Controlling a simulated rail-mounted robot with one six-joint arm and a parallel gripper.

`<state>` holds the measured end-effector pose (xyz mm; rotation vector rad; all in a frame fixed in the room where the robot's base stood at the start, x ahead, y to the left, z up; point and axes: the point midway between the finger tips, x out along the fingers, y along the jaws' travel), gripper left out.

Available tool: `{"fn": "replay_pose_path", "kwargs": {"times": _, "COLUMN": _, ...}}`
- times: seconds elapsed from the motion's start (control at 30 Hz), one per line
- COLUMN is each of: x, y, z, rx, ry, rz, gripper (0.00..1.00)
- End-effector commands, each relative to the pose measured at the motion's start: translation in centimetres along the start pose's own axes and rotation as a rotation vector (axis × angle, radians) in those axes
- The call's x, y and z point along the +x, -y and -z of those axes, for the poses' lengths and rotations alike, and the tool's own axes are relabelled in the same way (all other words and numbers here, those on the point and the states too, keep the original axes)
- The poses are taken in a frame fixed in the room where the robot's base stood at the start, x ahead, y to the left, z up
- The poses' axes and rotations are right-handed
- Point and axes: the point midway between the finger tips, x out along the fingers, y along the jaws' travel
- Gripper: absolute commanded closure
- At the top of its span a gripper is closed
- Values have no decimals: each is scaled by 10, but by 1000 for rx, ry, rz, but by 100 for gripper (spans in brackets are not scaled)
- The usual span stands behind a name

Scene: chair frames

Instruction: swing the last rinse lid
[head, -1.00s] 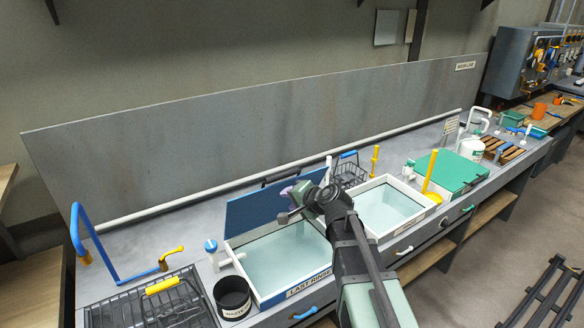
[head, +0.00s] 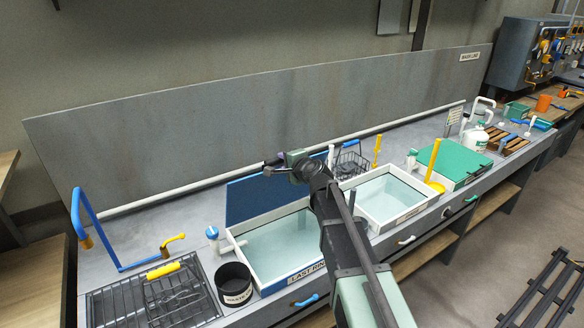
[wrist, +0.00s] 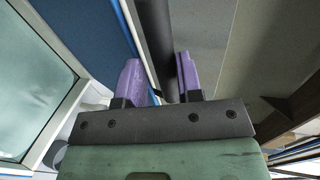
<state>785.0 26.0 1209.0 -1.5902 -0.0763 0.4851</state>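The blue last rinse lid (head: 262,198) stands raised along the back edge of the white last rinse tub (head: 275,247), which holds pale water. My gripper (head: 284,162) is at the lid's top edge, by its dark handle. In the wrist view, my two purple fingers (wrist: 163,80) stand apart, with a dark bar (wrist: 157,40), apparently the handle, passing between or just beyond them. A gap shows beside the left finger, so I see no firm grip. The blue lid (wrist: 92,32) and the tub's water (wrist: 30,80) show on the left. My arm hides the tub's right side.
A second white tub (head: 385,199) and a green lid (head: 452,163) are to the right. A black waste pot (head: 234,284), a wire rack (head: 150,300) and a blue tap (head: 100,235) are to the left. A grey back panel (head: 250,115) rises behind.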

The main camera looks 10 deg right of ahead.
Motion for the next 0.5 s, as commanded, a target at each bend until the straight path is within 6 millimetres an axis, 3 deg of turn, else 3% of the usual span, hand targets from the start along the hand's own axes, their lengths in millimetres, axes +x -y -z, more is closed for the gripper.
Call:
{"fn": "replay_pose_path", "kwargs": {"times": 0.1, "x": 0, "y": -1, "z": -1, "rx": -1, "ry": 3, "rz": -2, "gripper": 88}}
{"fn": "replay_pose_path", "kwargs": {"times": 0.5, "x": -23, "y": -26, "z": -2, "rx": -2, "ry": 6, "rz": -4, "gripper": 89}}
